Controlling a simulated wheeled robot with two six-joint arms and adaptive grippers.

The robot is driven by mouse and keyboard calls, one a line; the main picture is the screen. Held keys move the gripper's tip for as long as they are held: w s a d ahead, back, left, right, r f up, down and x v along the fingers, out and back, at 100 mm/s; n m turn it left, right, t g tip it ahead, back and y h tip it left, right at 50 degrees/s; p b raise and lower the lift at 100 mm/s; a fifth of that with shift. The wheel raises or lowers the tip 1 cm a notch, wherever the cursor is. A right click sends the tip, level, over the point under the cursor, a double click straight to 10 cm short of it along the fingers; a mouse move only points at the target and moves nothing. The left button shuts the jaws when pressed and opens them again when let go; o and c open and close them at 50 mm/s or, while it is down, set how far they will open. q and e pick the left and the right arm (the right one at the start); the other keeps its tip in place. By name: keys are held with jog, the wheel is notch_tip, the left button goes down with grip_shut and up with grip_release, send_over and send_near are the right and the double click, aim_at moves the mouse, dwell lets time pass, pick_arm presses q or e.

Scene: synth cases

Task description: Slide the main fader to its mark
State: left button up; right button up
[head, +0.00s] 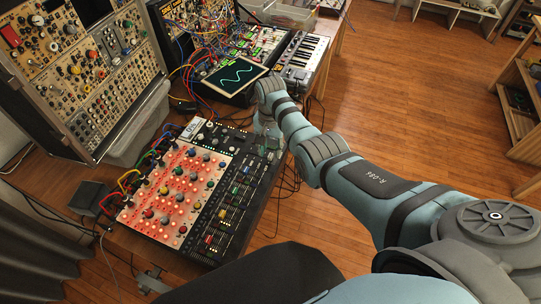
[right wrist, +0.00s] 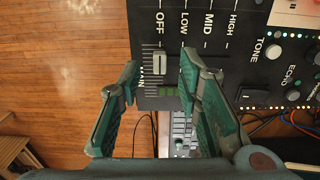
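The main fader (right wrist: 159,62) is a pale cap on the dark mixer panel in the right wrist view, beside a tick scale and the word MAIN. The labels OFF, LOW, MID and HIGH run above it. My right gripper (right wrist: 160,72) is open, with one finger on each side of the cap and visible gaps between. In the head view my right gripper (head: 266,124) is over the far right corner of the mixer (head: 190,190); the fader is too small to make out there. A grey part at the bottom left, probably my left gripper (head: 150,281), shows too little to judge.
A modular synth case (head: 85,65) stands at the back left. A tablet-like screen with a green wave (head: 236,73) and a keyboard (head: 303,52) are beyond the mixer. Patch cables (head: 128,180) loop at its left edge. The wooden floor to the right is clear.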

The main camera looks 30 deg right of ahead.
notch_tip(320, 180, down, 2)
jog(key=shift+f, duration=0.15)
pick_arm(q)
jog(key=shift+f, duration=0.6)
pick_arm(e)
grip_shut()
pick_arm(q)
jog(key=shift+r, duration=0.1)
